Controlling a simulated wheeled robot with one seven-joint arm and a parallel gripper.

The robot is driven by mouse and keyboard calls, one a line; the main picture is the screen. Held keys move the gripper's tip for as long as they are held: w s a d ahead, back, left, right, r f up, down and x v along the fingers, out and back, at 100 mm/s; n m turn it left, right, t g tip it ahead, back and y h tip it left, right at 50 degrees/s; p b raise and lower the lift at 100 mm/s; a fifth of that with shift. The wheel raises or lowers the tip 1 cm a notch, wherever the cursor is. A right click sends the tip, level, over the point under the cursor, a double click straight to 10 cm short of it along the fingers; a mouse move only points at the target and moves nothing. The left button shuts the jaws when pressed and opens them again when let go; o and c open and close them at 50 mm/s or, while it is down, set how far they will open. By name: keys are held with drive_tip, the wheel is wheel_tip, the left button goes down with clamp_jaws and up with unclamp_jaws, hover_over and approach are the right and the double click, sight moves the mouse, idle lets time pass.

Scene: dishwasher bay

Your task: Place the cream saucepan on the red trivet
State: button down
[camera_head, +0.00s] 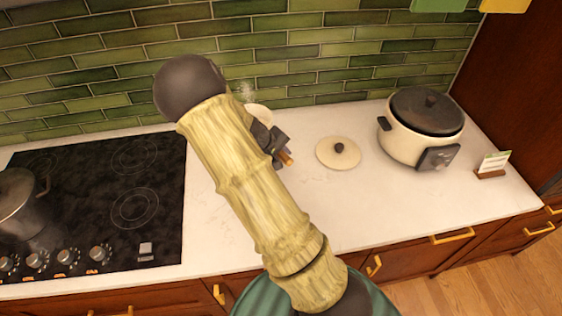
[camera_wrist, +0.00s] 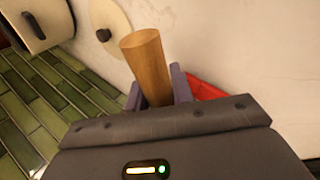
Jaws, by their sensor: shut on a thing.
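My gripper (camera_head: 272,145) is shut on the wooden handle of the cream saucepan. In the wrist view the handle (camera_wrist: 146,62) stands up between the two fingers (camera_wrist: 160,92). In the head view a small part of the cream saucepan (camera_head: 261,112) shows behind my arm, with faint steam above it. The rest of the pan is hidden by my arm, and in the wrist view by the gripper body. The red trivet (camera_wrist: 203,90) shows partly beside the right finger in the wrist view. It is hidden in the head view. I cannot tell whether the pan touches it.
A cream lid (camera_head: 338,153) with a dark knob lies on the white counter (camera_head: 340,205) to the right. A cream rice cooker (camera_head: 405,142) and a small card stand (camera_head: 492,164) are farther right. A black hob (camera_head: 110,200) with a dark pot (camera_head: 20,198) is left. Green tiles close the back.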

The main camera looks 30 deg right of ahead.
drive_tip(key=shift+f+p, duration=0.55)
drive_tip(key=shift+f, duration=1.45)
drive_tip(key=c, duration=1.2)
unclamp_jaws()
drive_tip(key=shift+f, duration=0.1)
drive_tip(key=shift+a, duration=0.1)
drive_tip(key=b+v, duration=0.2)
drive_tip(key=v, duration=1)
